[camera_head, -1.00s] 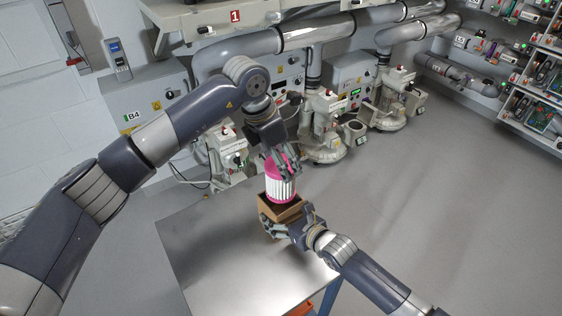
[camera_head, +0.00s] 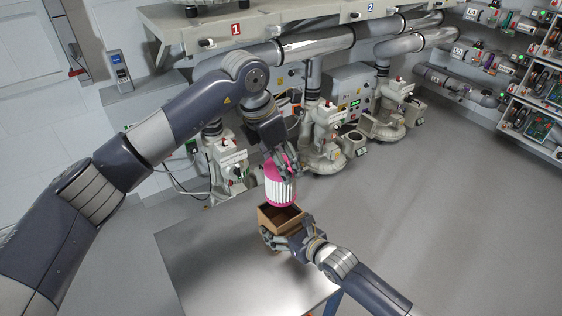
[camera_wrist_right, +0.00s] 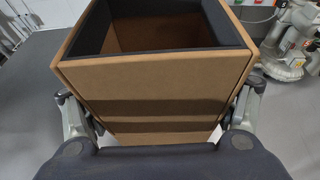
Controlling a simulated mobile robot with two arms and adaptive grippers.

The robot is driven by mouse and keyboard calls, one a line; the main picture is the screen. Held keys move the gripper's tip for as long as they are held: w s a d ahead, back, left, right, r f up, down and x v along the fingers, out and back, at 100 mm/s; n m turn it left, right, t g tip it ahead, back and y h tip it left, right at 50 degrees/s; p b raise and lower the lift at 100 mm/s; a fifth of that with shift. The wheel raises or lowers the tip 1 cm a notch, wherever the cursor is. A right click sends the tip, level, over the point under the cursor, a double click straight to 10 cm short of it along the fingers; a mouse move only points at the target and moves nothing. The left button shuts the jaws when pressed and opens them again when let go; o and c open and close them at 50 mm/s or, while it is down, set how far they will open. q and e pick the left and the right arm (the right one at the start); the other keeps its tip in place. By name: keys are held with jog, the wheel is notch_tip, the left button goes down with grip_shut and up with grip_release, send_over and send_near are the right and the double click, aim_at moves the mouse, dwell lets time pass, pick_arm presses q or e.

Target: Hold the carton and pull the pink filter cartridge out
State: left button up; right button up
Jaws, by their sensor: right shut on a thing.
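The pink filter cartridge (camera_head: 280,191), with white pleated sides and pink ends, hangs upright in my left gripper (camera_head: 281,166), which is shut on its top. The open brown carton (camera_head: 287,227) is below it, above or on the metal table. The cartridge's lower end appears just above the carton's back rim. My right gripper (camera_head: 284,240) is shut on the carton from its near side. In the right wrist view, the carton (camera_wrist_right: 155,82) sits between the two fingers, and its visible dark-lined inside looks empty.
The metal table (camera_head: 220,265) has a bare top to the left of the carton. Blower machines (camera_head: 322,140) and large grey pipes (camera_head: 318,40) stand along the wall behind. Shelves of equipment (camera_head: 530,110) are at the far right. The floor on the right is clear.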

jog(key=shift+s+f, duration=0.1)
jog(key=shift+f, duration=0.1)
jog(key=o, duration=1.2)
pick_arm(q)
jog(key=shift+w, duration=0.1)
pick_arm(e)
jog(key=shift+o, duration=0.4)
jog(key=shift+r, duration=0.1)
